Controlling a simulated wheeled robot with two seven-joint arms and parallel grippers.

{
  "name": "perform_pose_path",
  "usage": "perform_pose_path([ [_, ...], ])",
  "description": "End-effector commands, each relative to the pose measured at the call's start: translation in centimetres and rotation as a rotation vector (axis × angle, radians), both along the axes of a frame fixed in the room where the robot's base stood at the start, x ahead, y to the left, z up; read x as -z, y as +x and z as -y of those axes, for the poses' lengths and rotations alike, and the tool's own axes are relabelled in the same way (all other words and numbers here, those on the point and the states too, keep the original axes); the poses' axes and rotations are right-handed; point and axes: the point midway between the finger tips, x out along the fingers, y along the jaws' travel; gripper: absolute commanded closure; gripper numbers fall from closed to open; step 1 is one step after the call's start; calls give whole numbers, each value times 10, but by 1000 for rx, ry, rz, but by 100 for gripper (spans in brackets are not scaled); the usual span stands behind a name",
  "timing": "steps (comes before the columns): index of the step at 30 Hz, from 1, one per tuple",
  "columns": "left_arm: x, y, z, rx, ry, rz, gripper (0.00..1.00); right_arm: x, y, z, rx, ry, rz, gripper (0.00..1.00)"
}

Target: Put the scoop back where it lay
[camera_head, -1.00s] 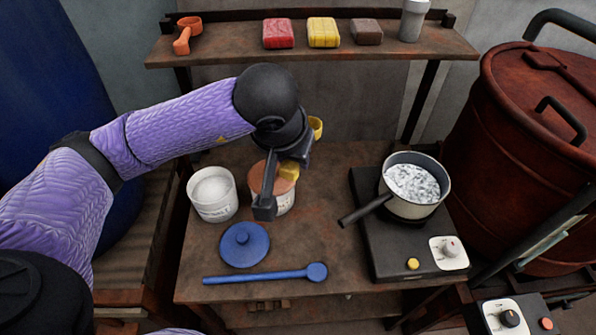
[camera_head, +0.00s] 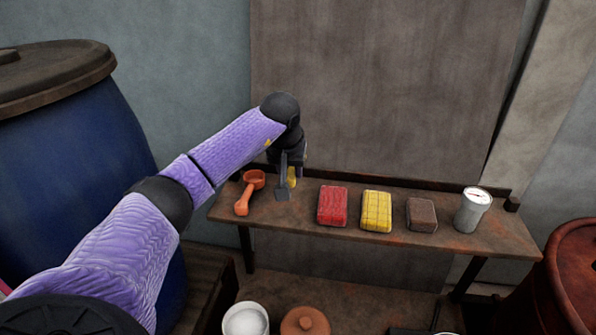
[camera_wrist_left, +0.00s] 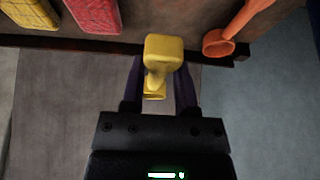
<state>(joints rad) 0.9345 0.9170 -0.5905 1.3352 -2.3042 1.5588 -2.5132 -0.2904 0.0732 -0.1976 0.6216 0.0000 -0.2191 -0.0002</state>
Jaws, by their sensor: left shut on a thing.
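A yellow scoop (camera_head: 292,177) is held in my left gripper (camera_head: 286,187), which is at the shelf between the orange scoop and the red block. In the left wrist view the yellow scoop (camera_wrist_left: 164,52) sits between the two fingers, its bowl toward the shelf. The gripper hides most of it in the head view. I cannot tell whether the scoop touches the shelf. An orange scoop (camera_head: 252,188) lies on the shelf to the left, apart from the gripper; it also shows in the wrist view (camera_wrist_left: 232,34). My right gripper is not in view.
The shelf (camera_head: 285,219) also carries a red block (camera_head: 332,206), a yellow block (camera_head: 376,211), a brown block (camera_head: 422,215) and a grey gauge cylinder (camera_head: 472,210). A white tub (camera_head: 246,319) and a brown-lidded tub (camera_head: 305,322) stand below. A blue barrel (camera_head: 75,140) is at left.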

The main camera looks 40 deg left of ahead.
Motion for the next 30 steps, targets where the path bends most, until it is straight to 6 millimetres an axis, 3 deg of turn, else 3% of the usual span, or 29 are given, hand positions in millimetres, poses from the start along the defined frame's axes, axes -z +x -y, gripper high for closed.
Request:
perform_pose_path([
  [4, 17, 0, 0, 1, 0, 0, 100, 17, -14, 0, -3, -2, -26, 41],
  [16, 72, 0, 1, 1, -1, -1, 100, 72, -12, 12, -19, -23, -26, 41],
  [22, 91, 0, 0, 1, 1, -1, 100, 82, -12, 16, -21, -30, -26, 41],
  [30, 92, 0, 1, 1, 0, 0, 100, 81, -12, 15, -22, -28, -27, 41],
])
